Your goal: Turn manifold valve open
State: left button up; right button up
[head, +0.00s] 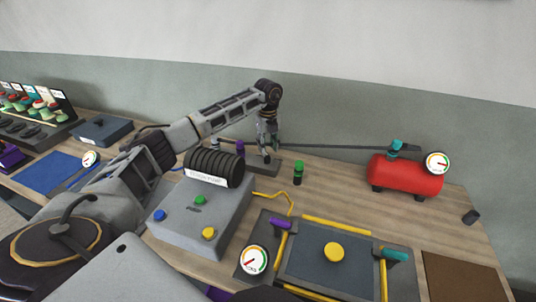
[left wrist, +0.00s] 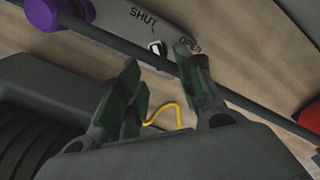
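The manifold is a grey plate (left wrist: 115,20) marked SHUT and OPEN in the left wrist view. In the head view it is a dark strip (head: 290,168) at the back of the bench. A small black-and-white valve part (left wrist: 157,47) shows between the two labels, nearer SHUT; its full shape is hidden. My left gripper (left wrist: 158,62) is open, its green-padded fingers apart on either side of this part. I cannot tell whether they touch it. In the head view my left gripper (head: 266,142) points down over the manifold. My right gripper is not in view.
A dark pipe (head: 340,147) runs from the manifold to a red tank (head: 405,174) with a gauge. A grey control box (head: 185,228) with a black roll and a framed mould (head: 310,270) sit in front.

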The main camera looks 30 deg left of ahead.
aim_at(268, 156)
pick_arm(q)
notch_tip(268, 156, down, 3)
jog(key=shift+f, duration=0.65)
jog(key=c, duration=0.6)
grip_shut()
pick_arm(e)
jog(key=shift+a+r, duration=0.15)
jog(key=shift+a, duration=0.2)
